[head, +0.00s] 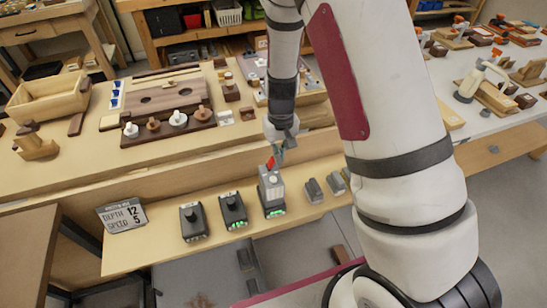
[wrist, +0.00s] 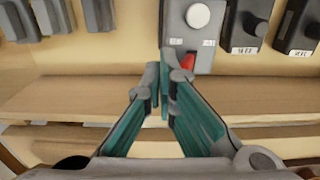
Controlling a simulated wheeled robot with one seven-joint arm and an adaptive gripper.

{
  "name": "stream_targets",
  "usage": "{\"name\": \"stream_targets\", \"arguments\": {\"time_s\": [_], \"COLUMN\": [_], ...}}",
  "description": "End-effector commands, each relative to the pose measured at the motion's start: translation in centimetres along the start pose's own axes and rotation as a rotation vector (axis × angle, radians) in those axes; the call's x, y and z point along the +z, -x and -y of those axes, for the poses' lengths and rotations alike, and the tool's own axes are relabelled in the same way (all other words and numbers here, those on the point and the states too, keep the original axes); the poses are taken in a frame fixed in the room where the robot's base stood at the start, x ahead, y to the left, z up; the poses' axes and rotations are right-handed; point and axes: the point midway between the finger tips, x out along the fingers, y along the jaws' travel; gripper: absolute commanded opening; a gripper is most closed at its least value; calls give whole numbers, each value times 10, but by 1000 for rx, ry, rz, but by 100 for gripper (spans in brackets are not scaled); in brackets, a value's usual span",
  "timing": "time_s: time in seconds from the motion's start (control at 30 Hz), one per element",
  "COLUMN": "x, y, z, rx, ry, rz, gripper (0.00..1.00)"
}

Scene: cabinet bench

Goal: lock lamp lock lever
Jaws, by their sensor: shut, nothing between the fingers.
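A grey control box (wrist: 187,42) with a round white knob and a small red lever (wrist: 188,61) is at the top middle of the wrist view. In the head view this box (head: 271,189) stands at the right end of a row of three, with green lights low on its front. The red lever (head: 270,163) shows at its top. My gripper (wrist: 167,72) is shut and empty. Its fingertips are right beside the red lever and partly overlap it in the wrist view; I cannot tell whether they touch. In the head view my gripper (head: 278,150) is just above the box.
Two dark control boxes, one (head: 193,222) and another (head: 233,210), stand left of it. Small grey blocks (head: 314,190) lie to its right. A sign (head: 122,215) reads depth 12, speed 5. A wooden ledge (wrist: 80,97) runs close under my fingers.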

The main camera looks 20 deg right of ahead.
Motion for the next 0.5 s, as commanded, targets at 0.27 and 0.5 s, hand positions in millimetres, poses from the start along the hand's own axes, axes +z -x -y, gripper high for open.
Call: {"name": "stream_targets", "arguments": {"time_s": [0.27,0.5], "x": [0,0], "y": [0,0], "z": [3,8], "rx": [0,0], "ry": [1,0], "rz": [0,0], "gripper": [0,0]}}
